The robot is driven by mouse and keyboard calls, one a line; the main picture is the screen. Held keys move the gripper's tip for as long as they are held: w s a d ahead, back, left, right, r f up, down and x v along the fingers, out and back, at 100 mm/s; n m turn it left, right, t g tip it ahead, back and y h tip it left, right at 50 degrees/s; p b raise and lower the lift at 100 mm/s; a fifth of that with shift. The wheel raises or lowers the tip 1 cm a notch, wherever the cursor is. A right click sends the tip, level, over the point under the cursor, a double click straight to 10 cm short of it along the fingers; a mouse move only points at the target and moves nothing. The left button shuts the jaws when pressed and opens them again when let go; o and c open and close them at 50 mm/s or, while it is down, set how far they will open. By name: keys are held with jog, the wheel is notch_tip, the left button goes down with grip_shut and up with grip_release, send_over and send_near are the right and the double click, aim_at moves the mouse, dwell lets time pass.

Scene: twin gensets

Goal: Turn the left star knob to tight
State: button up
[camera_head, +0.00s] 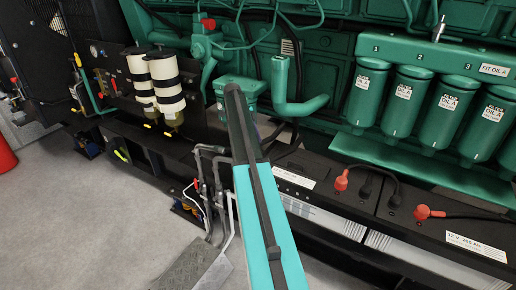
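I cannot make out a star knob for certain in the head view. A teal and black bar, which looks like part of my own arm, rises from the bottom edge to the middle and hides part of the engine behind it. No gripper fingers can be made out. Two white filter canisters with black bands, a left one (140,82) and a right one (166,85), stand at the upper left. Small yellow parts (168,133) show beneath them, too small to identify. A small red part (208,23) sits on the green engine.
Several green oil filters (406,97) hang at the right. Below them are black batteries (458,213) with red terminal caps (341,183). Grey pipes (205,180) stand left of the bar. A red cylinder (5,155) is at the left edge. The grey floor (80,225) is open at lower left.

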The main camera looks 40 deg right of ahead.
jog(key=b+v, duration=0.1)
jog(key=v, duration=0.8)
jog(key=shift+r, duration=0.3)
jog(key=s+a+f+n+t, duration=0.1)
jog(key=a+f+n, duration=0.8)
jog(key=a, duration=0.5)
jog(key=a+f+n+t, duration=0.1)
jog(key=a+f+n, duration=0.5)
jog(key=a+f, duration=0.75)
jog(key=s+a+f+n+t+y, duration=0.1)
jog(key=s+a+f+n, duration=0.2)
jog(key=s+a+n, duration=0.35)
jog(key=s+a+f+n+y, duration=0.1)
jog(key=s+a+f+n, duration=0.25)
jog(key=a, duration=0.65)
jog(key=s+a+f+n+t, duration=0.1)
jog(key=s+a+f+n, duration=0.35)
jog(key=a, duration=0.45)
jog(key=s+f+g, duration=0.2)
jog(key=s+f, duration=0.6)
jog(key=s, duration=0.4)
jog(key=s+f+g, duration=0.3)
jog(key=s+f, duration=0.6)
jog(key=s, duration=0.4)
jog(key=shift+d+f, duration=0.25)
jog(key=shift+f, duration=0.05)
